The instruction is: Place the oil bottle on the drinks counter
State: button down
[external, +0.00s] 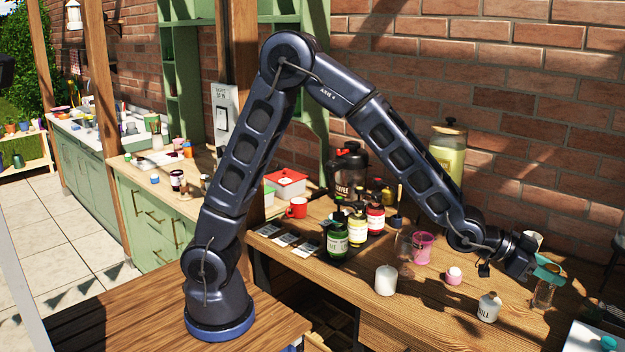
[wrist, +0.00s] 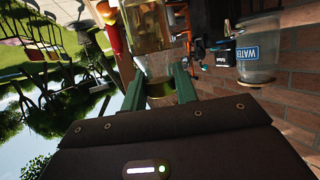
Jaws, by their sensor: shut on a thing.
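My gripper (external: 546,271) is at the right end of the near wooden counter (external: 440,310), its teal fingers closed around a clear glass bottle (external: 544,293) with yellowish liquid, which looks like the oil bottle. In the wrist view the green fingers (wrist: 160,88) pinch the bottle (wrist: 147,25) at its narrow part, and amber liquid shows in it. I cannot tell whether the bottle touches the counter. No label marks which surface is the drinks counter; the near counter carries syrup-like bottles (external: 357,229) and a yellow drink jar (external: 448,160).
Near my gripper stand a small white jar (external: 488,308), a pink-and-white jar (external: 454,276), a white candle-like cylinder (external: 386,281) and a pink cup (external: 422,247). A brick wall (external: 560,110) rises behind. A water jar (wrist: 257,62) shows in the wrist view. The counter's front middle has bare wood.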

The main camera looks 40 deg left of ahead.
notch_tip(320, 180, down, 14)
jog(key=shift+r, duration=0.2)
dwell(0.4)
jog(key=shift+f, duration=0.1)
jog(key=c, duration=1.1)
grip_release()
jog(key=shift+a, duration=0.2)
jog(key=v, duration=1.1)
jog(key=shift+s+a+r, duration=0.15)
jog(key=shift+a+r, duration=0.05)
jog(key=shift+a, duration=0.1)
